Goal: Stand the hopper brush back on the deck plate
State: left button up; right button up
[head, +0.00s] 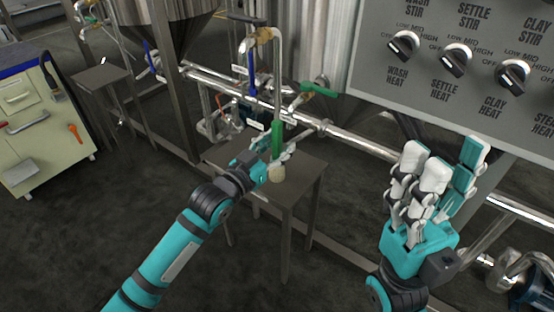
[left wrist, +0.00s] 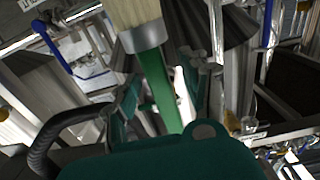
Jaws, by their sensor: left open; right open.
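The hopper brush has a green handle (head: 277,138) and pale bristles (head: 278,173). In the head view it is upright, bristles down, over the dark square top of a small stand (head: 309,168), which looks like the deck plate. The bristles appear to touch the top. My left gripper (head: 279,157) is open, with its fingers around or beside the lower handle; contact is unclear. In the left wrist view, the brush's metal band (left wrist: 145,38) and green handle (left wrist: 157,85) show between the fingers. My right gripper (head: 438,160) is open and empty at the right.
A control panel (head: 450,60) with several knobs stands at the back right. Steel pipes (head: 360,146) and a green-handled valve (head: 318,91) are behind the stand. Another small stand (head: 101,77) and a pale cabinet (head: 40,120) are at the left. The floor at front left is clear.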

pick_arm(q)
grip_shut()
jog(key=shift+r, duration=0.15)
